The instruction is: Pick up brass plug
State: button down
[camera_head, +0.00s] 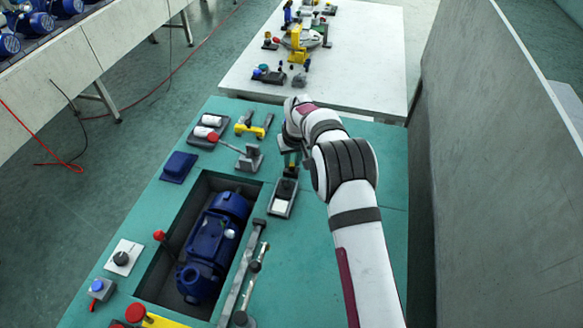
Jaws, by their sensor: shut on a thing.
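My gripper (290,163) is at the end of the white arm, over the teal bench and just beyond a small dark block with a white panel (283,197). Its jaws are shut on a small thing. I take it to be the brass plug, but it is mostly hidden by the jaws and too small to make out clearly. I cannot tell whether it touches what is below.
A blue pump (213,240) lies in a recess of the teal bench (345,275). A red-knobbed clamp (240,152), a yellow bracket (253,130) and a blue block (179,167) stand nearby. A grey wall (490,150) rises on the right. A white table (365,75) stands beyond.

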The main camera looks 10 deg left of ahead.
aim_at(292, 166)
jog(key=shift+w+a+v, duration=0.1)
jog(key=shift+w+v, duration=0.05)
jog(key=shift+v, duration=0.6)
jog(key=shift+w+a+v, duration=0.1)
jog(key=shift+w+v, duration=0.05)
jog(key=shift+v, duration=0.55)
jog(key=shift+w+a+v, duration=0.1)
jog(key=shift+w+v, duration=0.05)
jog(key=shift+v, duration=0.6)
